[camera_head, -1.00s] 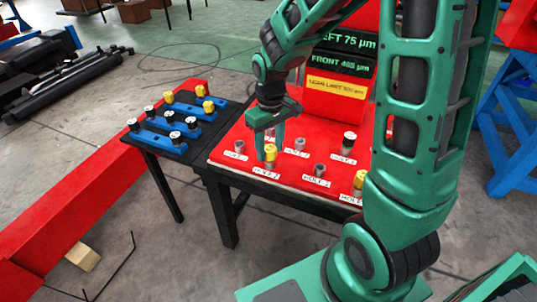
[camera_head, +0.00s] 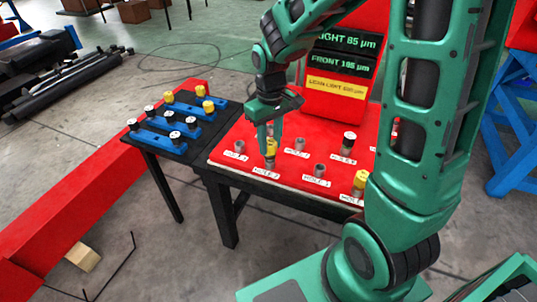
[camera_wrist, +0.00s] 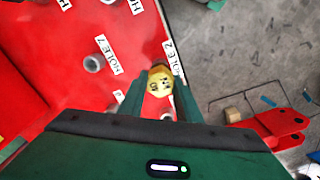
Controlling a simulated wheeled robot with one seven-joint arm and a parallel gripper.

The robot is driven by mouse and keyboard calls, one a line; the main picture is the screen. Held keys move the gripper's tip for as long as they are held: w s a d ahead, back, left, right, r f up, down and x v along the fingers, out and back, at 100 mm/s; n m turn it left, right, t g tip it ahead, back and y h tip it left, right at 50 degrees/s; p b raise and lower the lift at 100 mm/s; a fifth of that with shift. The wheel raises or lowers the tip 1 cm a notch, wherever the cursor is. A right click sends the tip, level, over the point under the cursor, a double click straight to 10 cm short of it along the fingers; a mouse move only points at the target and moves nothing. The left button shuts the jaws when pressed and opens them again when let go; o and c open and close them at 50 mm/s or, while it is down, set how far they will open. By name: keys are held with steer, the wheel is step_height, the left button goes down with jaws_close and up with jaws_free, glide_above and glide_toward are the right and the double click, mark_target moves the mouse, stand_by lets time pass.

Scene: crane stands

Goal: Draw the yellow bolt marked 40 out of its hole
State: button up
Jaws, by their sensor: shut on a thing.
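The yellow bolt (camera_head: 271,148) stands upright at a hole near the front left of the red table top (camera_head: 225,160). My gripper (camera_head: 269,143) is shut on its head. In the wrist view the yellow head (camera_wrist: 160,80) sits between the two fingertips, beside a HOLE 2 label (camera_wrist: 171,57). Dark marks show on the head, but I cannot read the number surely. A grey part shows below the yellow head. I cannot tell whether it is shank or collar, or how deep the bolt sits.
Another yellow bolt (camera_head: 361,180) stands at the front right, and a black-topped one (camera_head: 348,142) stands behind. Empty grey collars (camera_head: 320,171) lie between. A dark side table (camera_head: 165,148) holds blue racks of bolts. A display stand (camera_head: 335,90) with readouts rises at the back.

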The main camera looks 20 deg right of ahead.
steer(key=shift+r, duration=1.9)
